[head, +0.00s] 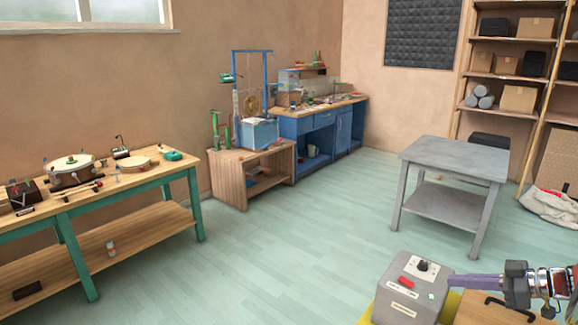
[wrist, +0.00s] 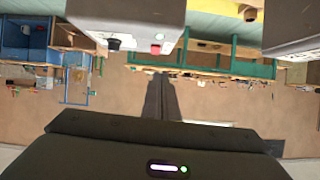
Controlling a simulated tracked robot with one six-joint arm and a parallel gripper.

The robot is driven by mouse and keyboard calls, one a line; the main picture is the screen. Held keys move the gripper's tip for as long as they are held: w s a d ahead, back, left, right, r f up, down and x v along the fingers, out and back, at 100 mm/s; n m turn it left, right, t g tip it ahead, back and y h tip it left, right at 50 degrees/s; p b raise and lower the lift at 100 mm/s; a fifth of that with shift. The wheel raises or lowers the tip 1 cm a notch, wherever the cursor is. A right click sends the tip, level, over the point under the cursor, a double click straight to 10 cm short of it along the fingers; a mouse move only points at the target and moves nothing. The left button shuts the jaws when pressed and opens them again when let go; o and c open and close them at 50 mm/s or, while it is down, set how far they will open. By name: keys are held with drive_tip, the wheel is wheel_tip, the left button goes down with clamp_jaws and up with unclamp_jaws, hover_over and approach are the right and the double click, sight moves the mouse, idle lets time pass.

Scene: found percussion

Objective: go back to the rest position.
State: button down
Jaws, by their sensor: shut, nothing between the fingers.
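My gripper (head: 452,281) is at the lower right of the head view, its narrow purple-grey fingers pointing left and roughly level. The fingers are together with nothing between them. Their tips are close to the right side of a grey control box (head: 396,294) with a black knob and a red button; I cannot tell whether they touch it.
A green-legged workbench (head: 135,185) with instruments stands at left. A low wooden cabinet (head: 232,182) and blue bench (head: 350,125) stand at the back. A grey table (head: 455,155) is at right, before shelves (head: 510,42) with boxes. The middle floor is clear.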

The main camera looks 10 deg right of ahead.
drive_tip(key=s+a+r+m+g+h, duration=0.1)
drive_tip(key=s+a+r+g, duration=0.15)
drive_tip(key=a, duration=0.75)
drive_tip(key=s+a+r+m+g+h, duration=0.1)
drive_tip(key=a+r+m+g+h, duration=0.15)
drive_tip(key=a, duration=0.75)
drive_tip(key=s+a+m+t+h, duration=0.1)
drive_tip(key=s+a+m+h, duration=0.4)
drive_tip(key=s+a, duration=0.8)
drive_tip(key=s+r+h, duration=0.1)
drive_tip(key=s, duration=0.2)
drive_tip(key=shift+a+t, duration=0.25)
drive_tip(key=shift+t, duration=0.05)
